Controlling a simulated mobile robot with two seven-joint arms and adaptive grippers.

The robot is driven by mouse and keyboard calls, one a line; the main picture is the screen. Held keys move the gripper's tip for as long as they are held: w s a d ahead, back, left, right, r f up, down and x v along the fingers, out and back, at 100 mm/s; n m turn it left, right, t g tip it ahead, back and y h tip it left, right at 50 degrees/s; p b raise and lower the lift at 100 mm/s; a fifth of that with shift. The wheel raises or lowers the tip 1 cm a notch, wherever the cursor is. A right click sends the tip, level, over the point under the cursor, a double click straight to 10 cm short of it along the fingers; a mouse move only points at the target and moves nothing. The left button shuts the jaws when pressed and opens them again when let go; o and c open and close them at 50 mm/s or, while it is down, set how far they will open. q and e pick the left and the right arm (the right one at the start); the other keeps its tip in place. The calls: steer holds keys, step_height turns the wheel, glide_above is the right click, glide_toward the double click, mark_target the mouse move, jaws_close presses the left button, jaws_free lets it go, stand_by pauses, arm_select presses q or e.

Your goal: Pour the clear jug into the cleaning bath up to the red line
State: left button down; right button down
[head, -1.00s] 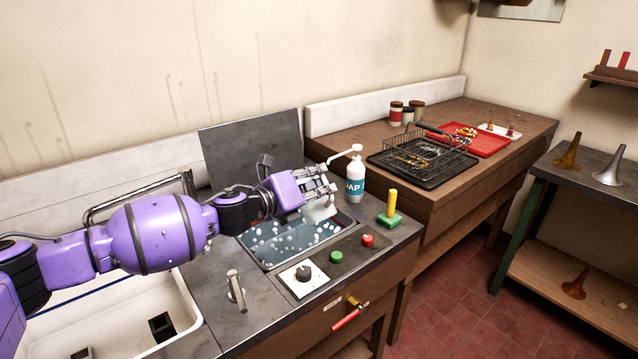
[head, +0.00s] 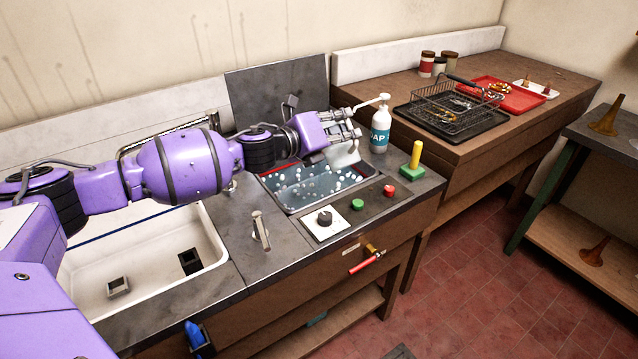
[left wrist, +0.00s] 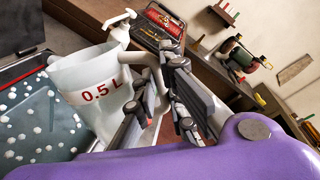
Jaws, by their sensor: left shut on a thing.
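The clear jug (head: 345,155) is a pale translucent vessel marked "0.5 L" in red, seen large in the left wrist view (left wrist: 92,88). My left gripper (head: 348,134) is shut on its handle, with the fingers around it in the left wrist view (left wrist: 165,95). The jug hangs over the back right part of the cleaning bath (head: 340,195). The bath holds bluish liquid with white foam specks. A red line (head: 281,168) shows on its back wall above the liquid. No stream shows, and the jug's contents cannot be made out. My right gripper is out of view.
A soap pump bottle (head: 380,132) stands close right of the jug. A green block with a yellow handle (head: 414,160), a dial (head: 325,219) and green and red buttons line the bath's front and right. A white sink (head: 215,255) lies left; a wire basket (head: 458,105) stands right.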

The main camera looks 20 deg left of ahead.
arm_select(q)
steer(key=shift+a+r+p, duration=0.2)
steer(key=shift+r+p, duration=0.1)
steer(key=shift+r, duration=0.4)
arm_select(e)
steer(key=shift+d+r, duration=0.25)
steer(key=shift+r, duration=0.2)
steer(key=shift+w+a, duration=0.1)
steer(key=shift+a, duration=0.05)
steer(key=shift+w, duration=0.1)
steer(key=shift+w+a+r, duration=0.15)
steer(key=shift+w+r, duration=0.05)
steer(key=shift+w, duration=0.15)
arm_select(q)
steer(key=shift+w+a+r+n+p, duration=0.2)
steer(key=shift+a+r+n+p, duration=0.15)
steer(key=shift+n, duration=0.25)
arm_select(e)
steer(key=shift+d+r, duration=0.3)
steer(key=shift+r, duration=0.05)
arm_select(q)
steer(key=shift+d, duration=0.1)
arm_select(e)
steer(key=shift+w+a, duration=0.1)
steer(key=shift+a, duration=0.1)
